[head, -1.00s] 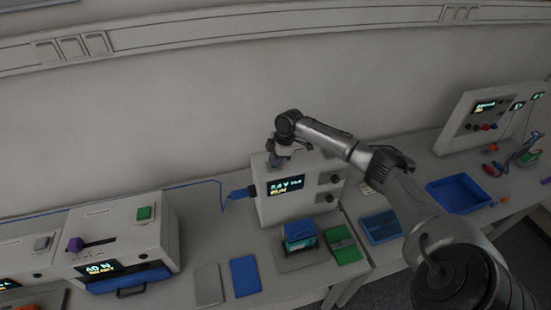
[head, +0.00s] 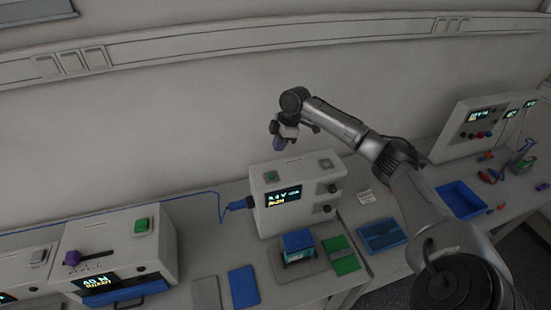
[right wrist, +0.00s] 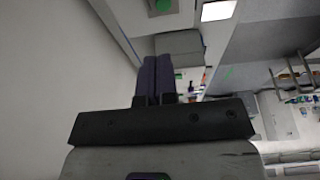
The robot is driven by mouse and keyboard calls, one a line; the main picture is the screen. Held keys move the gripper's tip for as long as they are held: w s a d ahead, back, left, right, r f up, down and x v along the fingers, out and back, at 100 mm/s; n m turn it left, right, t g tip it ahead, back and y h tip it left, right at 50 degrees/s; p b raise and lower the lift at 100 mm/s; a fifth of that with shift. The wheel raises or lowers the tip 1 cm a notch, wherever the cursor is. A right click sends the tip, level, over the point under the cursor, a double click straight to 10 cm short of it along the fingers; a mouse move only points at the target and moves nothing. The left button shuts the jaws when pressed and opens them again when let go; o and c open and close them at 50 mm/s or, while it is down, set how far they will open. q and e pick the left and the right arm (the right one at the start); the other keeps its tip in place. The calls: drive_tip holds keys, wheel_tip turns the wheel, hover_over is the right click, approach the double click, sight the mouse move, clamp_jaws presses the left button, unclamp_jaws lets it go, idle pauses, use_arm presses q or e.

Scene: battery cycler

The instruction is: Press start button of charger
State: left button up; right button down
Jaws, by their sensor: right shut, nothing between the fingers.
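The charger (head: 290,213) is a white box in the middle of the bench in the head view. Its front screen (head: 283,196) shows green figures and a yellow line that looks like RUN. A green button (head: 271,176) sits on its top at the left, uncovered. My right gripper (head: 281,146) is shut and empty, with purple fingers, in the air above the charger's top, apart from the button. Its fingers also show in the right wrist view (right wrist: 156,74), close together. My left gripper is in no view.
A blue-topped battery block (head: 298,245) stands on a plate in front of the charger. A blue cable plug (head: 240,204) sits at its left side. Another white device (head: 110,245) with a green button is at left. A blue tray (head: 461,199) is at right.

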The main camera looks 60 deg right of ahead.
drive_tip(key=shift+v, duration=1)
idle(0.3)
